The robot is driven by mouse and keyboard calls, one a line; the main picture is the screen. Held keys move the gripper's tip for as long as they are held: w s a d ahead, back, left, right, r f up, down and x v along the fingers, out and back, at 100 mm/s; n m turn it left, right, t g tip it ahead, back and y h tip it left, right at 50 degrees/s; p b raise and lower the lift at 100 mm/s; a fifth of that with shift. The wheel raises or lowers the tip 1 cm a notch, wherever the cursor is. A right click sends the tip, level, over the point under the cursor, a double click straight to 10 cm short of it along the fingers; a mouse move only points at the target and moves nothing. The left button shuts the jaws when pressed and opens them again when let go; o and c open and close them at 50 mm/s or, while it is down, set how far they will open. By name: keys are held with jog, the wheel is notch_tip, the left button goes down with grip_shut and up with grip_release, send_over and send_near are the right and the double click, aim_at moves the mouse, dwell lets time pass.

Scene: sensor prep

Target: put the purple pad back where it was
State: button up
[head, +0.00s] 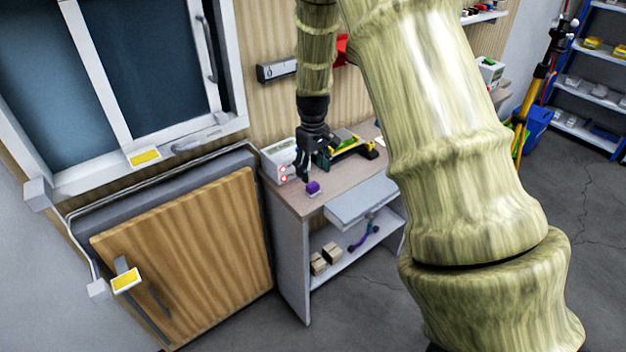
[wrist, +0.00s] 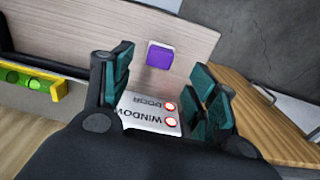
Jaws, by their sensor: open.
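The purple pad (head: 313,188) lies on the desk top near its front left edge. It also shows in the wrist view (wrist: 160,56), beyond my fingertips on the bare desk surface. My gripper (head: 311,170) hangs above the desk, close to the pad in the head view. In the wrist view my gripper (wrist: 163,85) has its teal finger pads spread apart with nothing between them. A white box marked DOOR and WINDOW (wrist: 150,112), with two red-ringed spots, shows between and below the fingers. It also stands at the desk's left back (head: 277,158).
A yellow-edged tool or tray (head: 352,148) lies on the desk (head: 300,198) right of my gripper; a yellow level (wrist: 28,82) shows in the wrist view. A drawer (head: 362,197) juts out in front. A wooden door panel (head: 180,260) stands left. Floor in front is free.

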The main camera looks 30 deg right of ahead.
aim_at(313, 185)
jog(key=shift+r+b, duration=0.4)
jog(key=shift+r, duration=2.15)
jog(key=shift+c, duration=0.3)
